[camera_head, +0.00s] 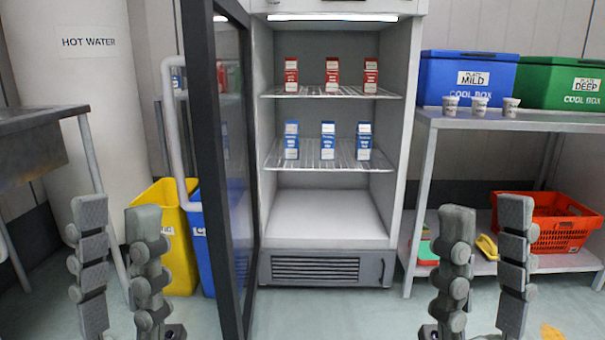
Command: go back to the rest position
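My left gripper (118,222) is at the lower left, its two grey fingers upright and apart with nothing between them. My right gripper (487,222) is at the lower right, also with two upright fingers apart and empty. Both stand in front of an open fridge (325,267), one on each side of it. Parts of the grippers below the fingers are cut off by the bottom edge.
The fridge door (222,170) stands open toward me, right of my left gripper. Yellow (178,262) and blue (205,268) bins are behind the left gripper. A metal shelf table (427,180) and an orange basket (560,235) are at right. Floor before the fridge is clear.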

